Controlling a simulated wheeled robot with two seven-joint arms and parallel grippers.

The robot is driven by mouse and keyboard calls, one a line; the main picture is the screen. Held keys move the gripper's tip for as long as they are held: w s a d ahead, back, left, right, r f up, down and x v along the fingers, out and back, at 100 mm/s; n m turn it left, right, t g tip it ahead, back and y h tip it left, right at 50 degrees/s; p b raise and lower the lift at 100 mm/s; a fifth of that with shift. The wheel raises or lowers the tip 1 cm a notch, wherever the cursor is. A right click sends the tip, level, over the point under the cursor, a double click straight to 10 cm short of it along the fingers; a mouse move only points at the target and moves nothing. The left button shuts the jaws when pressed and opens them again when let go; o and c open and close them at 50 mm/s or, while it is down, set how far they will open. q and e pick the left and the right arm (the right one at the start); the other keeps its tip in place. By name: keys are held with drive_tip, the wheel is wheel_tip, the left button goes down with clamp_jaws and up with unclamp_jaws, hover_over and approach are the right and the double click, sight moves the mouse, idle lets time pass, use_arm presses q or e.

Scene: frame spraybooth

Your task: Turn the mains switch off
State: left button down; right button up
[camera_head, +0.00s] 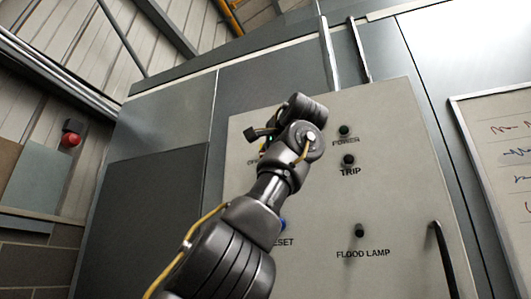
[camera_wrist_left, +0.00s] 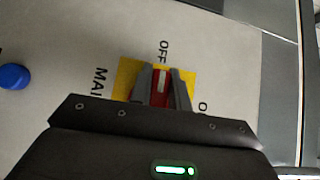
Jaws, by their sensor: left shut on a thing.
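The mains switch has a red handle (camera_wrist_left: 163,97) with a white mark on a yellow plate (camera_wrist_left: 187,77), seen in the left wrist view. The white mark points toward the OFF label (camera_wrist_left: 163,51); another label, partly cut off, starts with O at the right. My left gripper (camera_wrist_left: 163,82) is shut on the red handle, one finger on each side. The handle's lower part is hidden by my gripper. In the head view my left arm and gripper (camera_head: 259,133) cover most of the switch on the grey panel (camera_head: 315,200). My right gripper is not in view.
A black door handle (camera_head: 444,262) stands out at the right. A whiteboard (camera_head: 504,140) is further right.

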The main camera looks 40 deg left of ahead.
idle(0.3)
use_arm(q)
drive_tip(key=c, duration=1.3)
unclamp_jaws()
drive_tip(key=shift+s+d+f, duration=0.1)
drive_tip(key=shift+s+d, duration=0.1)
drive_tip(key=shift+d, duration=0.25)
drive_tip(key=b+v, duration=0.2)
drive_tip(key=v, duration=0.7)
drive_tip(key=shift+s+d, duration=0.15)
drive_tip(key=shift+d, duration=0.25)
